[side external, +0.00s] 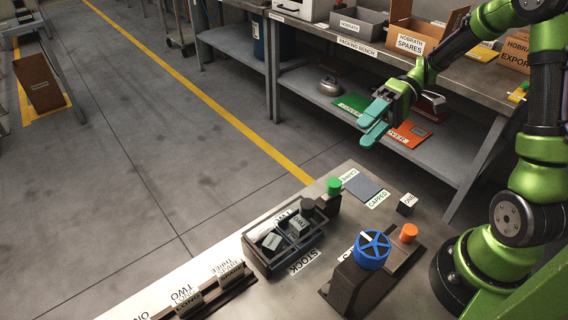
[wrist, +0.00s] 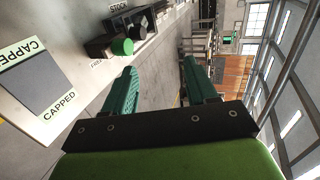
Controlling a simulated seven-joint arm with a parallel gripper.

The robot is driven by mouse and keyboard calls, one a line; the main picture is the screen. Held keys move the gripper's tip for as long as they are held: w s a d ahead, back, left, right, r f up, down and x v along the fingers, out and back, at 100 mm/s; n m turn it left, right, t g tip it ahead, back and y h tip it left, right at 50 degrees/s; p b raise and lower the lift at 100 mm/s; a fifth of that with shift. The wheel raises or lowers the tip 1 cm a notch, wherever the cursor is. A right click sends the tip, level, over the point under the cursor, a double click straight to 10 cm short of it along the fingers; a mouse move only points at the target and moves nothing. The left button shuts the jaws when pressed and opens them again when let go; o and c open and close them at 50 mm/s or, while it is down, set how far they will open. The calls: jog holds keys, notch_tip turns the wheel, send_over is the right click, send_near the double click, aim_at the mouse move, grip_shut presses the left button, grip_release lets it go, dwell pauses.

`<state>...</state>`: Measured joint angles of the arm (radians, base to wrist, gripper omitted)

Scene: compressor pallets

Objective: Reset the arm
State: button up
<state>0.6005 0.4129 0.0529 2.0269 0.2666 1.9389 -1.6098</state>
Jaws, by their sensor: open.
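My gripper (side external: 375,122) is in the upper right of the side external view, raised above the back edge of the work table (side external: 285,300). Its two teal fingers are apart with nothing between them. In the wrist view the fingers of my gripper (wrist: 160,92) also stand apart, and the space between them shows only distant floor and room. The arm reaches in from the right, bent at the elbow, and the hand is tilted.
On the work table are a black stock tray (side external: 262,262) with labelled blocks, a blue handwheel (side external: 372,250), an orange button (side external: 408,233), a green button (side external: 333,187), a grey capped pad (side external: 362,187) and a small dark block (side external: 406,204). A packing bench (side external: 345,50) stands behind my gripper.

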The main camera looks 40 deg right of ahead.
jog(key=s+f+m+h, duration=0.2)
jog(key=s+m+h, duration=0.3)
jog(key=h, duration=0.3)
jog(key=s+a+r+n+t+h, duration=0.1)
jog(key=s+a+r+t+h, duration=0.2)
jog(key=r+t, duration=0.4)
notch_tip(320, 180, up, 3)
jog(key=shift+a+f+h, duration=0.1)
jog(key=shift+a+h, duration=0.2)
jog(key=shift+a, duration=0.35)
